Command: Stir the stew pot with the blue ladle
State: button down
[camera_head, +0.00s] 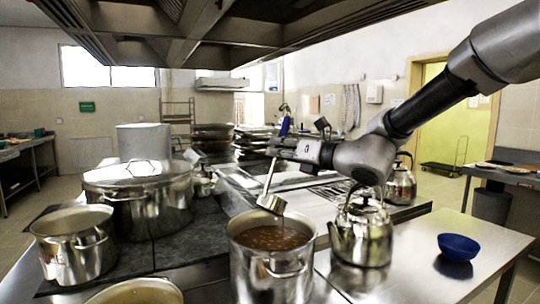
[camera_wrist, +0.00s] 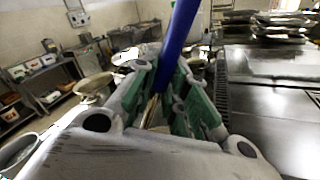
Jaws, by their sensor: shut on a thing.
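The stew pot (camera_head: 268,272) is a shiny steel pot full of brown stew with chunks, at the front middle of the head view. My gripper (camera_head: 275,150) is shut on the blue ladle, above and behind the pot. The ladle's blue handle (camera_head: 284,126) sticks up above the jaws, and its steel bowl (camera_head: 271,203) hangs below on a slanted shaft. The bowl is over the pot's far side, at or just above rim height and apart from the stew surface. In the wrist view, the blue handle (camera_wrist: 180,35) rises between the green-padded fingers (camera_wrist: 165,95).
A steel kettle (camera_head: 361,235) stands close right of the pot, under my arm. A large lidded pot (camera_head: 138,195) and an open pot (camera_head: 74,245) stand left. Another pot (camera_head: 137,292) is at the front edge. A blue bowl (camera_head: 458,247) sits on the right counter.

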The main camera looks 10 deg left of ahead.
jog(key=w+d+f+m, duration=0.8)
jog(key=w+f+m, duration=0.3)
jog(key=w+m, duration=0.2)
jog(key=shift+w+d+f+m, duration=0.15)
jog(key=shift+w+f+m, duration=0.2)
jog(key=shift+m, duration=0.55)
jog(key=shift+s, duration=0.1)
jog(key=shift+f, duration=0.1)
dwell(0.8)
notch_tip(320, 180, down, 8)
jog(key=m, duration=0.5)
jog(key=shift+w+d+m, duration=0.25)
jog(key=shift+w+m, duration=0.15)
dwell(0.9)
